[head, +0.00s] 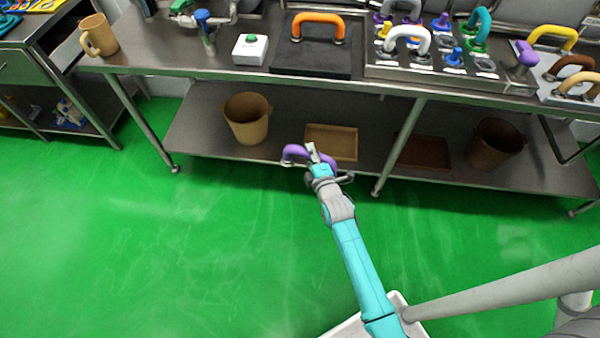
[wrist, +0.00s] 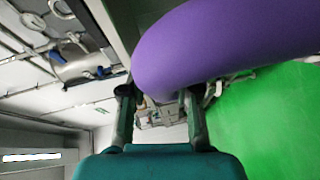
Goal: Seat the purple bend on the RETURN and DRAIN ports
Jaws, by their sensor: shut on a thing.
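The purple bend (head: 294,152) is a U-shaped tube with metal ends. My gripper (head: 313,158) is shut on it, in the air in front of the steel table. In the wrist view the purple bend (wrist: 225,45) fills the top, crossing the fingertips of my gripper (wrist: 158,95). The port panel (head: 385,70) is on the table at the right, with a white bend (head: 407,36), a teal bend (head: 484,22) and blue fittings on it. The port labels are too small to read, so I cannot tell which are RETURN and DRAIN.
An orange bend (head: 318,19) stands on a dark mat (head: 310,62). A green-button box (head: 250,50) is to its left. Yellow, brown and tan bends stand at the far right. The lower shelf (head: 205,140) holds buckets and trays. The green floor in front is clear.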

